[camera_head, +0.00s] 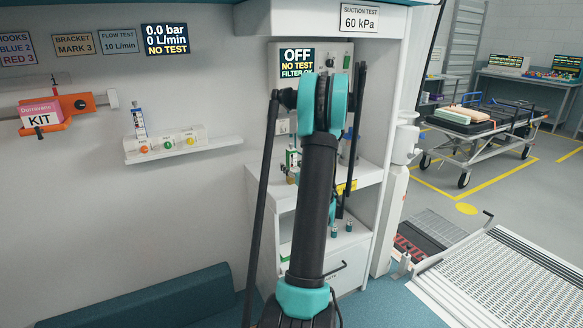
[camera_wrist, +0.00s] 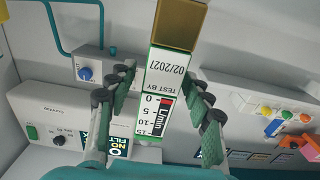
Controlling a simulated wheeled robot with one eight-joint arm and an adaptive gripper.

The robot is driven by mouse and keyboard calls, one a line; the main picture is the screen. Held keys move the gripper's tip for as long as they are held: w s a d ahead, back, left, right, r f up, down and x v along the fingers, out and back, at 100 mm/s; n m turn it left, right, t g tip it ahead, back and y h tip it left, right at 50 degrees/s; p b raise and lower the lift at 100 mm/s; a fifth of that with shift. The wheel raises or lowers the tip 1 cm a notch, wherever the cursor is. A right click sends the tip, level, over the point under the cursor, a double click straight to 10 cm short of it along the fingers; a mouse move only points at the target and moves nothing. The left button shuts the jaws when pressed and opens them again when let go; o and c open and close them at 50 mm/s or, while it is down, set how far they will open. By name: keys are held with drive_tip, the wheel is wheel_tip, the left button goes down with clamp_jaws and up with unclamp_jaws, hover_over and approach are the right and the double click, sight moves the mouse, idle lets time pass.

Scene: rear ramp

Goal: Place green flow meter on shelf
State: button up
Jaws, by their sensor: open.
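The green flow meter (camera_wrist: 154,112) shows close up in the wrist view, with a green-edged L/min scale, a white "TEST BY 02/2027" label and a brass-coloured end. My gripper (camera_wrist: 158,80) is open, with one finger on each side of the meter and a visible gap on both sides. In the head view, a small green and white meter (camera_head: 292,158) with brass below it stands at the cabinet's counter, left of my arm. My gripper is hidden behind my arm there. A white wall shelf (camera_head: 180,152) is at the left.
The wall shelf carries a blue-marked meter (camera_head: 138,122) and a block with coloured outlets (camera_head: 168,146); its right end is bare. An orange bracket with a pink KIT bag (camera_head: 41,116) is further left. A grey panel (camera_head: 340,60) sits above the cabinet counter.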

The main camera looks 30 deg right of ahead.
drive_tip(key=shift+s+r, duration=0.15)
drive_tip(key=s, duration=1.2)
drive_tip(key=s+a+f+n+g+y, duration=0.1)
drive_tip(key=a+f+g+y, duration=0.15)
drive_tip(key=a, duration=0.65)
drive_tip(key=s+a+f+g+y, duration=0.1)
drive_tip(key=a+g, duration=0.2)
drive_tip(key=a, duration=0.5)
drive_tip(key=s+a+f+n+g+y, duration=0.1)
drive_tip(key=s+a+g, duration=0.1)
drive_tip(key=a, duration=0.7)
drive_tip(key=s+a+f+m+g+h, duration=0.1)
drive_tip(key=s+a+f+g+h, duration=0.1)
drive_tip(key=s, duration=0.7)
drive_tip(key=s+a+f+m+g+h, duration=0.1)
drive_tip(key=s+a+f+g, duration=0.3)
drive_tip(key=s, duration=0.5)
drive_tip(key=shift+s+f+h, duration=0.2)
drive_tip(key=shift+f+h, duration=0.15)
drive_tip(key=shift+h, duration=0.4)
